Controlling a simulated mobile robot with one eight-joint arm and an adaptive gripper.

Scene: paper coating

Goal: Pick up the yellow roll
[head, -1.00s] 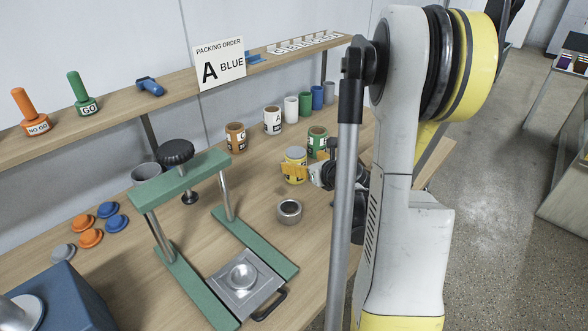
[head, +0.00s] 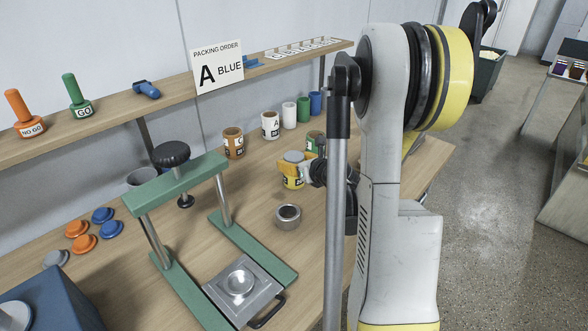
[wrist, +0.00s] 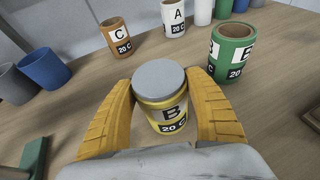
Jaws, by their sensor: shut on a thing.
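The yellow roll (wrist: 168,115) stands upright between my gripper's two orange fingers in the wrist view. It has a grey top, a black letter B and a "20 C" label. My gripper (wrist: 164,112) is shut on its sides. In the head view the yellow roll (head: 293,183) shows partly behind the orange fingers of my gripper (head: 297,168). I cannot tell whether its base still touches the table.
A green roll (wrist: 232,52) stands close to the right finger. A white roll (wrist: 173,18) and a brown roll (wrist: 116,38) stand behind. A metal ring (head: 287,216) and a green press (head: 175,187) are nearer on the wooden table.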

